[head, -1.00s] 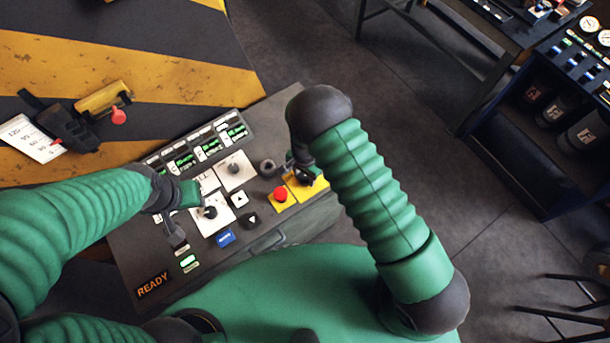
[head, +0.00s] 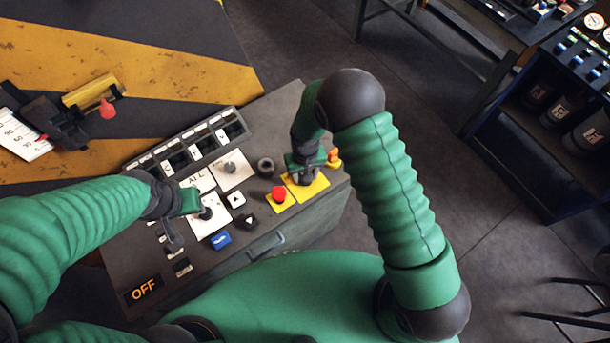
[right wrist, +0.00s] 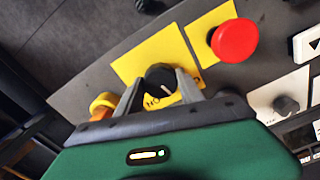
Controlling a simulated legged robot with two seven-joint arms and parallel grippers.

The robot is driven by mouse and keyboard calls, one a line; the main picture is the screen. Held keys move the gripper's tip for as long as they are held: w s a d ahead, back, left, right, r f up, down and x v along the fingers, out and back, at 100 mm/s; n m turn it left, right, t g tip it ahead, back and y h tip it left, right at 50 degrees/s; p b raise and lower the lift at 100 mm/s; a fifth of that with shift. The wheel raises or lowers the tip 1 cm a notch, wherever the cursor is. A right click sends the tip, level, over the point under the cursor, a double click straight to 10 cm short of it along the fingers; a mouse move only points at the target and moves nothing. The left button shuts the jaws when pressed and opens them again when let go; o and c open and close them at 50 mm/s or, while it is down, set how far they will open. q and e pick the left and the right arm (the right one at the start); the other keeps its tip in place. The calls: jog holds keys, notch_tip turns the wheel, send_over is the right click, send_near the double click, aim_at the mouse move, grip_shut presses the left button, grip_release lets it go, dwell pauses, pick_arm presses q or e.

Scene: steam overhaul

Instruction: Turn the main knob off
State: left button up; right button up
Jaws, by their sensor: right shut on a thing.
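The main knob (right wrist: 159,79) is a black round knob with a pale pointer line on a yellow plate (right wrist: 140,58). My right gripper (right wrist: 161,86) is shut on it, one finger on each side. In the head view my right gripper (head: 306,180) stands over the yellow plate at the console's right side and hides most of the knob. The console display (head: 144,289) reads "OFF" in orange. My left gripper (head: 196,207) is over the white plate with a small dark knob (head: 207,214); its jaw state is unclear.
A red mushroom button (head: 278,194) sits on the neighbouring yellow plate, close to my right gripper. An orange part (head: 334,157) is at the console's right edge. A blue button (head: 221,240) is near the front. A yellow-black striped surface (head: 150,75) lies behind.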

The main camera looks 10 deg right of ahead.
jog(key=n+b, duration=0.1)
jog(key=n, duration=0.4)
jog(key=shift+w+n, duration=0.1)
jog(key=shift+n, duration=0.3)
dwell(0.4)
jog(key=o, duration=1.4)
jog(key=shift+b, duration=0.3)
notch_tip(320, 180, up, 17)
jog(key=b, duration=0.2)
jog(key=shift+f+b, duration=0.1)
jog(key=shift+b, duration=0.25)
jog(key=shift+s+d+f+m+t+b, duration=0.45)
jog(key=shift+s+d+f+m+b, duration=0.6)
jog(key=shift+s+d, duration=0.8)
jog(key=shift+s+d+f+m+t+b, duration=0.4)
jog(key=shift+s+d+f+m+b, duration=0.65)
jog(key=shift+s, duration=1.25)
jog(key=shift+s+d+f+m+t+b, duration=0.45)
jog(key=shift+s+d+f+m+b, duration=0.5)
jog(key=shift+s+d, duration=1.1)
